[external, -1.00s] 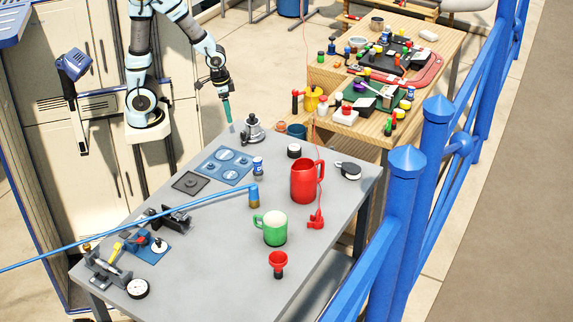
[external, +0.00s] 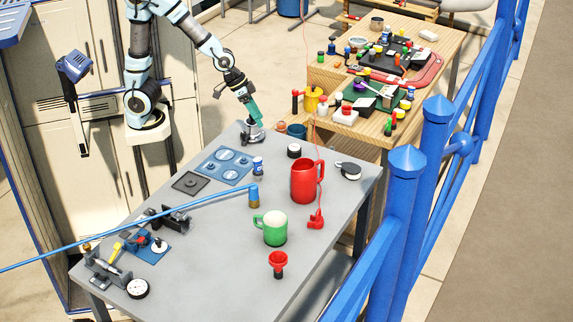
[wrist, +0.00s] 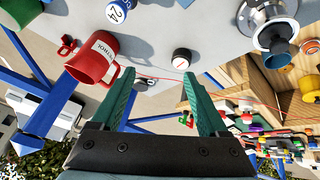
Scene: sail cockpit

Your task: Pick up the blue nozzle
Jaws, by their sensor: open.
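A blue nozzle (external: 254,196) with a brass-coloured lower end shows in the external view, at the end of a long thin blue hose (external: 130,229). It is near the middle of the grey table (external: 205,262), left of the red mug. I cannot make it out in the wrist view. My gripper (external: 257,119) has teal fingers and is over the table's far end, by the silver winch-like fitting (external: 252,133), well behind the nozzle. In the wrist view the two fingers (wrist: 160,76) are spread apart with nothing between them.
The red mug (external: 304,182) and green mug (external: 274,229) stand right of the nozzle. A small blue-and-white can (external: 258,166) and blue plate (external: 223,165) are behind it. A blue railing (external: 398,215) runs along the right.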

